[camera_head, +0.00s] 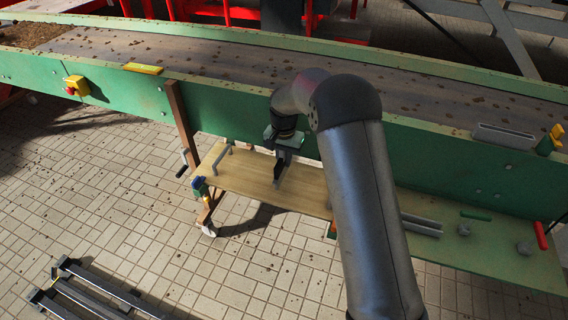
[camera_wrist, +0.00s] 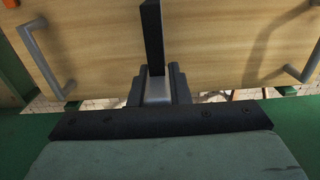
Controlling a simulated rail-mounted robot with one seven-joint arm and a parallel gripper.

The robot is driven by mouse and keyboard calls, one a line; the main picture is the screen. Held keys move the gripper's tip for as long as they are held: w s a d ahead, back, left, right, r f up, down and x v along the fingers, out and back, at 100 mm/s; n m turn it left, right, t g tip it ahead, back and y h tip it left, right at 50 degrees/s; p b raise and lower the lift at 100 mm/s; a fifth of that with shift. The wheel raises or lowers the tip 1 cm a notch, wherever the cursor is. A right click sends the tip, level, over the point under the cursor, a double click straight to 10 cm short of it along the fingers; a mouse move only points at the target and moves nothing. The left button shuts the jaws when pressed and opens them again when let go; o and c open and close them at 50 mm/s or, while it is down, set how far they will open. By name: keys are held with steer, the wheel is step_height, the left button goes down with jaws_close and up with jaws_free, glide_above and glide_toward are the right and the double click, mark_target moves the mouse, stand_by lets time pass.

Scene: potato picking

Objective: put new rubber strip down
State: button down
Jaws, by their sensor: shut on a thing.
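My gripper (camera_head: 283,148) is shut on a black rubber strip (camera_head: 278,172) above a light wooden board (camera_head: 250,180). The strip points down toward the board; I cannot tell if its lower end touches it. In the wrist view the gripper (camera_wrist: 156,84) holds the strip (camera_wrist: 152,38) at one end, and the strip runs up the middle of the picture. The wooden board (camera_wrist: 220,45) fills the background there, with a grey handle (camera_wrist: 44,58) at the left and another (camera_wrist: 302,62) at the right.
A conveyor belt (camera_head: 320,75) with a green side wall (camera_head: 235,105) runs behind the board. A bench (camera_head: 490,260) at right holds grey profiles (camera_head: 421,228), a green strip (camera_head: 476,215), round grey knobs (camera_head: 464,229) and a red piece (camera_head: 541,235). Metal rails (camera_head: 95,295) lie lower left.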

steer(key=shift+f, duration=1.15)
steer(key=shift+f, duration=0.2)
steer(key=c, duration=1.4)
jaws_free()
steer(key=shift+s, duration=0.1)
steer(key=shift+o, duration=0.2)
steer(key=shift+r, duration=0.1)
